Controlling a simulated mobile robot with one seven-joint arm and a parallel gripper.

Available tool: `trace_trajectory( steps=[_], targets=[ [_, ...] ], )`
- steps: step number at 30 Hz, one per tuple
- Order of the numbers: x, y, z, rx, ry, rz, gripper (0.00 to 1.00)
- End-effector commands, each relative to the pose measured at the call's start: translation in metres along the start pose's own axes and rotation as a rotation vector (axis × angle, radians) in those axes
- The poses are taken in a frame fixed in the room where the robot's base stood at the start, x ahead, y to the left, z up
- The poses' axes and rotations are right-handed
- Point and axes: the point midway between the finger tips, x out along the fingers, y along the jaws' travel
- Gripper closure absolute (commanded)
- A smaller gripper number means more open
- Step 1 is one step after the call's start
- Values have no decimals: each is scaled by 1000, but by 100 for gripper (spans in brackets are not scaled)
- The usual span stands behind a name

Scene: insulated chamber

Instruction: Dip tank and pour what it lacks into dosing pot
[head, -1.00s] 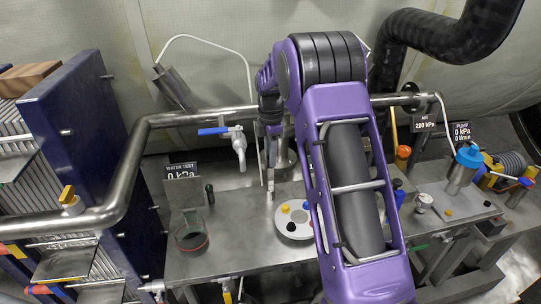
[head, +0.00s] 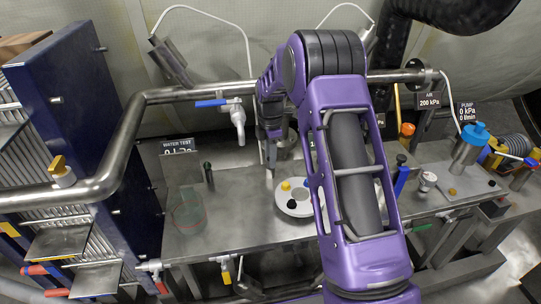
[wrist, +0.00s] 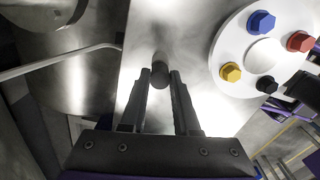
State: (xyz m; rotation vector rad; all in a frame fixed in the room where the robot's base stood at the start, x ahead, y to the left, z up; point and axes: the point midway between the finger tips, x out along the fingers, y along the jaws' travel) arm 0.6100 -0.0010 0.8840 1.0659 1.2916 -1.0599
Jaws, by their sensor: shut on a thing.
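In the wrist view my gripper (wrist: 160,78) is shut on a dark round knob (wrist: 160,72), which sits between the fingertips over a bright metal surface. I cannot tell what is below the knob. A clear glass beaker (head: 188,212) stands on the bench at left. A metal canister with a blue cap (head: 470,150) stands at the right end. I cannot tell which vessel is the tank or the dosing pot.
A white disc with coloured bolts (head: 292,207) lies right of my gripper; it also shows in the wrist view (wrist: 222,50). A blue-handled tap (head: 238,118) hangs from a pipe at the back. A dark green-topped rod (head: 208,175) stands behind the beaker.

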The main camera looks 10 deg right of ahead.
Motion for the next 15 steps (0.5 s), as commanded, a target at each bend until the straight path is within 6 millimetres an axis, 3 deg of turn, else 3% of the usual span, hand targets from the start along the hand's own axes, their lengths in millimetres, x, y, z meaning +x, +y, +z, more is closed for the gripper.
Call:
trace_trajectory(
  steps=[1,2,6,15],
  targets=[
    [5,-2,0,0,0,-6,100],
    [5,-2,0,0,0,-6,65],
    [4,-2,0,0,0,-6,40],
    [2,-1,0,0,0,-4,40]
  ],
)
